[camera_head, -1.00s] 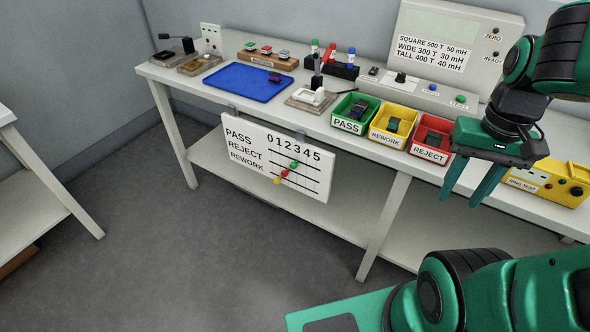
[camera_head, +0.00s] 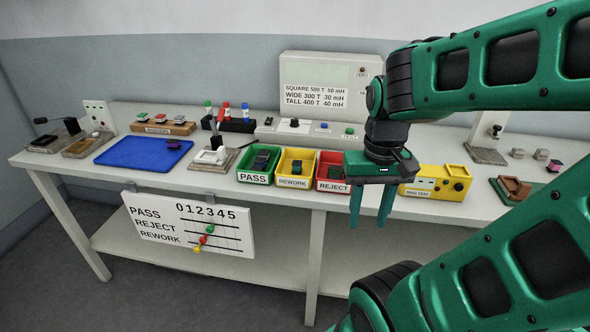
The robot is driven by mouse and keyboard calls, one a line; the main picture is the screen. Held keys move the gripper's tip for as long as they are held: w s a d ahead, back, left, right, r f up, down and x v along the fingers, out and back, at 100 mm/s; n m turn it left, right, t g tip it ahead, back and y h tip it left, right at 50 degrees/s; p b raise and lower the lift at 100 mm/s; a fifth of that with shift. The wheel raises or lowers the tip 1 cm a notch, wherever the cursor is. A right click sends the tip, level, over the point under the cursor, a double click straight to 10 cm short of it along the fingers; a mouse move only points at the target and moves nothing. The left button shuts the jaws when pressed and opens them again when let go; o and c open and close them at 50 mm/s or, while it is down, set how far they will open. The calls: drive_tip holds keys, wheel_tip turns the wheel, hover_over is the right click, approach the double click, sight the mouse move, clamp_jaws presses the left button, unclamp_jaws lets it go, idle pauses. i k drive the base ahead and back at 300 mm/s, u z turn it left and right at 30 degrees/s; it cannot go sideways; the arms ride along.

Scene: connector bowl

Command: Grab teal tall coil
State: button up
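My gripper (camera_head: 371,208) hangs in front of the bench's front edge with its two fingers apart and nothing between them. No coil can be told with certainty as the teal tall one at this size. A dark part lies in each of the green PASS bin (camera_head: 258,179), the yellow REWORK bin (camera_head: 292,183) and the red REJECT bin (camera_head: 331,187), just left of my gripper. A dark purplish coil (camera_head: 173,143) sits on the blue tray (camera_head: 130,153). Small parts with coloured tops stand on a wooden block (camera_head: 160,130) behind the tray.
A yellow test box (camera_head: 425,188) stands right of my gripper. Further right are small grey parts (camera_head: 541,154), a pinkish part (camera_head: 555,165) and a brown fixture (camera_head: 515,188). A tally board (camera_head: 187,223) hangs on the bench front. My arm hides part of the right side.

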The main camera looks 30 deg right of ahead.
sight(297, 165)
drive_tip(key=u, duration=1.5)
drive_tip(key=k, duration=1.1)
drive_tip(key=z, duration=0.75)
drive_tip(key=i, duration=1)
drive_tip(key=u, duration=0.05)
